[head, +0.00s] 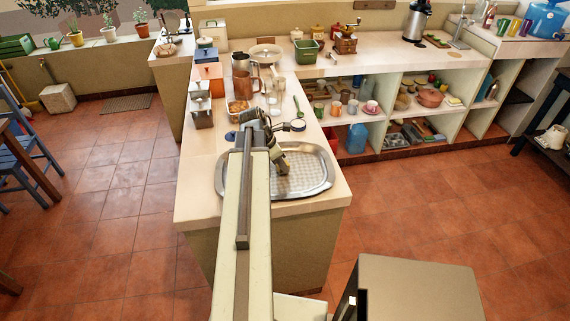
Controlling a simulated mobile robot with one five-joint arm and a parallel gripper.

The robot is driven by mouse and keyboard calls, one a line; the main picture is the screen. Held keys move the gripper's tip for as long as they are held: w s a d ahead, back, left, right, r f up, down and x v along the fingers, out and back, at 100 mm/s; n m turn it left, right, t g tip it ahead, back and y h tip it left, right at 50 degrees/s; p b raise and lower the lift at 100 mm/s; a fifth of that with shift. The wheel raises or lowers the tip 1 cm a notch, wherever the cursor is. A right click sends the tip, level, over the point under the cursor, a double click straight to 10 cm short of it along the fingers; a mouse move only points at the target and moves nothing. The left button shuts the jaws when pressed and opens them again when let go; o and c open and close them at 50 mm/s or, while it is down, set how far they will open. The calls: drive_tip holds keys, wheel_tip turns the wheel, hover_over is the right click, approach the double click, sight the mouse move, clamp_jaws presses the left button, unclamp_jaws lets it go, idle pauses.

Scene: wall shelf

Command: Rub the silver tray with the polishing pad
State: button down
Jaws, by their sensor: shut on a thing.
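The silver tray (327,179) lies flat near the front end of the counter. It has a wide shiny rim and a finely patterned middle. The pad is too small and too hidden by the jaws and my arm to make out clearly. I cannot tell whether it touches the tray. My arm covers the tray's left part.
The tray's right side is clear. Shelves with crockery stand at the back right.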

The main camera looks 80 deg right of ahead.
drive_tip(key=shift+w+a+f, duration=0.1)
drive_tip(key=shift+w+a, duration=0.2)
drive_tip(key=shift+w, duration=0.6)
drive_tip(key=shift+w+a+r, duration=0.1)
drive_tip(key=shift+w+a, duration=0.2)
drive_tip(key=shift+w, duration=0.6)
drive_tip(key=shift+w+a+f, duration=0.1)
drive_tip(key=shift+w+a, duration=0.2)
drive_tip(key=shift+w, duration=0.6)
drive_tip(key=shift+w+a+r, duration=0.1)
drive_tip(key=shift+w+a, duration=0.25)
drive_tip(key=shift+w, duration=0.75)
drive_tip(key=shift+w+a+r, duration=0.1)
drive_tip(key=shift+w+a, duration=0.2)
drive_tip(key=shift+w, duration=0.85)
drive_tip(key=shift+w+a, duration=0.35)
drive_tip(key=shift+w, duration=0.75)
drive_tip(key=shift+w+d+f, duration=0.15)
drive_tip(key=shift+w+d, duration=0.05)
drive_tip(key=shift+d, duration=0.5)
drive_tip(key=shift+s+d, duration=0.25)
drive_tip(key=shift+s, duration=0.6)
drive_tip(key=shift+s+d, duration=0.25)
drive_tip(key=shift+s, duration=0.6)
drive_tip(key=shift+s+d, duration=0.5)
drive_tip(key=shift+s, duration=1.2)
drive_tip(key=shift+s+d, duration=0.5)
drive_tip(key=shift+s, duration=1.15)
drive_tip(key=shift+s+d, duration=0.5)
drive_tip(key=shift+s, duration=1.2)
